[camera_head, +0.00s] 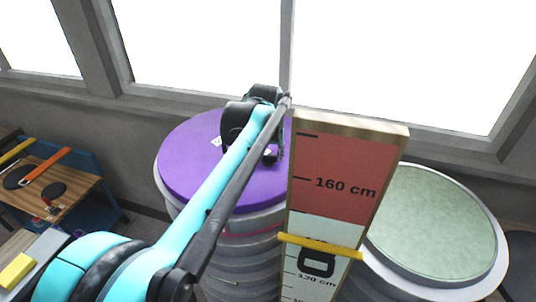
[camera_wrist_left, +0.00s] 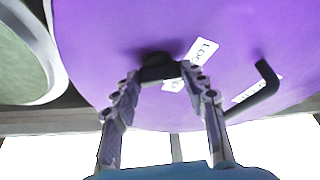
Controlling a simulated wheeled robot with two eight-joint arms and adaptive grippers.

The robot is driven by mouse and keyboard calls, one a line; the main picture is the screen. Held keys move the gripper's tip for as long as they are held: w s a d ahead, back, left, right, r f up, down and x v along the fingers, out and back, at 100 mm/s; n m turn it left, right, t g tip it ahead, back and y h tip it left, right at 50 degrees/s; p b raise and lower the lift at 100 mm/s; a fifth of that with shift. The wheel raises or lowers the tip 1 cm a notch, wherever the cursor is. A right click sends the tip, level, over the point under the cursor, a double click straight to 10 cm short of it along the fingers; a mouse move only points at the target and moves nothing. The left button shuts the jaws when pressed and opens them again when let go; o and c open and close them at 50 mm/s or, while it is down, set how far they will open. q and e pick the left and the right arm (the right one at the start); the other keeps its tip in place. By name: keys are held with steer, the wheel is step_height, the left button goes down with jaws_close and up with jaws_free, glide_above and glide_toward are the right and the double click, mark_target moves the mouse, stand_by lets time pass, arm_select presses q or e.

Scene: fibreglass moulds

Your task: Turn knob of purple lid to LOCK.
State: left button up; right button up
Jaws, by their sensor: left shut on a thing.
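The purple lid (camera_head: 195,160) lies on top of a round stack behind the measuring board, and it fills much of the left wrist view (camera_wrist_left: 110,40). My left gripper (camera_wrist_left: 158,76) has its two fingertips on either side of the dark knob (camera_wrist_left: 155,62) and is shut on it. A white label reading LOCK (camera_wrist_left: 203,50) is on the lid beside the knob. A second white label (camera_wrist_left: 243,94) is farther right, partly covered and unreadable. In the head view my left gripper (camera_head: 272,153) is over the lid's right part, and the knob is hidden there.
A tall measuring board (camera_head: 330,185) marked 160 cm stands close right of my left arm. A round pale-green mould (camera_head: 430,220) is to its right. A bent black bar (camera_wrist_left: 265,88) rises from the lid near the gripper. A wooden workbench (camera_head: 75,187) with tools is at left.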

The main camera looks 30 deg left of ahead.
arm_select(q)
steer(key=shift+n, duration=0.6)
steer(key=o, duration=1.2)
steer(key=shift+c, duration=0.2)
steer(key=v, duration=1.2)
steer(key=shift+w+d, duration=0.2)
steer(key=shift+d, duration=0.05)
